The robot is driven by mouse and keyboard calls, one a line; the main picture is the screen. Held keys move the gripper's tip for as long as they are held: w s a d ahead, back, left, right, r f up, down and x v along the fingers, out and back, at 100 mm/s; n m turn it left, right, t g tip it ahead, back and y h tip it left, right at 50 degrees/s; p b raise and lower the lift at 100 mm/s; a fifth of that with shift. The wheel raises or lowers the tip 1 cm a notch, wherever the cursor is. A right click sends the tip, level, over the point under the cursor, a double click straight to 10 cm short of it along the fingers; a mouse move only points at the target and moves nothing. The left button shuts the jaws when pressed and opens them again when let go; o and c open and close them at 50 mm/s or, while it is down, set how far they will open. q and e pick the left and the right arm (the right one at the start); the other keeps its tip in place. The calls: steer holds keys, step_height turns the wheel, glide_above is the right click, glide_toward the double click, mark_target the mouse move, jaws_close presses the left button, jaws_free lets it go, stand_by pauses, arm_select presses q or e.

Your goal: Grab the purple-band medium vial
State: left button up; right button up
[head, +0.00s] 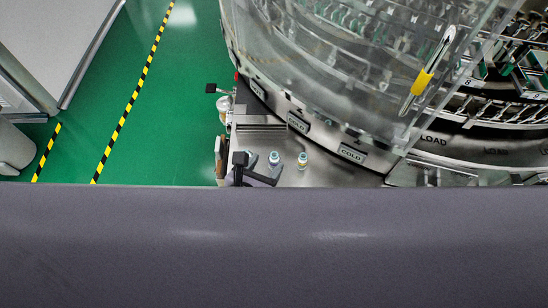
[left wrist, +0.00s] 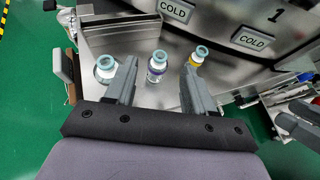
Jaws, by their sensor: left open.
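Three small vials stand in a row on the steel shelf. The middle vial (left wrist: 157,66) has a teal cap and a purple band; in the head view it (head: 274,158) is partly hidden by my gripper. My left gripper (left wrist: 160,82) is open, its two fingers pointing at this vial from either side, with nothing held. In the head view my left gripper (head: 258,168) shows small above my grey body. The left vial (left wrist: 106,66) has a teal cap and lies just outside the left finger. The yellow-band vial (left wrist: 196,60) stands near the tip of the right finger.
A steel block (left wrist: 123,36) stands behind the vials. The washer's wall with COLD labels (head: 352,154) rises behind the shelf. A clear cover (head: 330,60) hangs over the washer. Dark grey parts at the right edge of the wrist view may be my right gripper (left wrist: 300,122).

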mark_target(273, 158)
arm_select(q)
steer(key=b+x, duration=0.1)
steer(key=x, duration=0.4)
steer(key=shift+d+f, duration=0.1)
steer(key=shift+f, duration=0.05)
steer(key=shift+s, duration=0.1)
jaws_close()
